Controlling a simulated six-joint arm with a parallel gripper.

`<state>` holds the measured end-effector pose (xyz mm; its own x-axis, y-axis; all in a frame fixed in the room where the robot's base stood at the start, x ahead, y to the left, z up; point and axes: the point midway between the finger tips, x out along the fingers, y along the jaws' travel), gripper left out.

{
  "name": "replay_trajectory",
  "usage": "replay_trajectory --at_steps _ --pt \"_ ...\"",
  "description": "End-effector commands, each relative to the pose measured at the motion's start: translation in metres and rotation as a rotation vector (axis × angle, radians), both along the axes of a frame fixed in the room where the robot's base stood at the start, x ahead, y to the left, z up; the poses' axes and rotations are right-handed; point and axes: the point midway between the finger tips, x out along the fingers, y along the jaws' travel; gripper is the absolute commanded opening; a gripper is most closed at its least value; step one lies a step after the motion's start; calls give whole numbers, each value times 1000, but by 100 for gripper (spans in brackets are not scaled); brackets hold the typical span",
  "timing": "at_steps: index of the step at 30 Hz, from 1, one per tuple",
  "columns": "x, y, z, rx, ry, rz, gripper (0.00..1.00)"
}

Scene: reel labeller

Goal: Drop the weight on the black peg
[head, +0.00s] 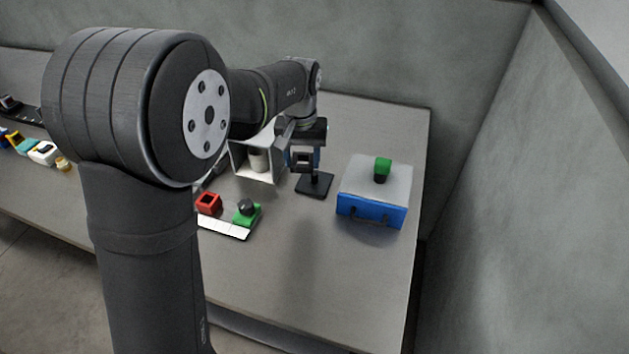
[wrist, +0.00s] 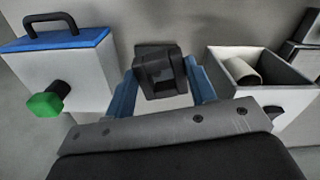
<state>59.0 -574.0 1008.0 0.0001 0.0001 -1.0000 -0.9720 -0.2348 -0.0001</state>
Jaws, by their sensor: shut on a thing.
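My gripper (head: 303,153) is shut on the weight, a dark squarish block (head: 302,160) with an opening in its face. In the wrist view the weight (wrist: 160,76) sits between the two blue fingers (wrist: 162,90). The black peg (head: 314,181) stands upright on a flat black base on the table, just below and slightly right of the held weight in the head view. The weight appears above the peg and apart from its base. In the wrist view the weight hides most of the peg, and only a dark base edge (wrist: 152,48) shows behind it.
An open white bin (head: 240,162) holding a pale cylinder (head: 258,160) stands left. A red block (head: 208,203) and green block (head: 247,215) sit nearer the front.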

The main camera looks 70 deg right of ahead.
Motion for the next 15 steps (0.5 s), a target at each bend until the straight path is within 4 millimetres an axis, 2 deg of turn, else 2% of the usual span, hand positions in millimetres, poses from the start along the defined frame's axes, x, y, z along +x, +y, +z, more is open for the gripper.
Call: replay_trajectory --at_steps 1,3,7,9,12,15 --pt "-24 -3 1 -2 0 -48 16" --pt "-50 -6 2 -3 -1 -104 16" --pt "-87 -7 3 -3 -1 -181 16" --pt "-100 -7 4 -3 -1 -208 16" --pt "-109 -7 4 -2 0 -231 16" --pt "-105 -11 -2 -1 0 -237 16"
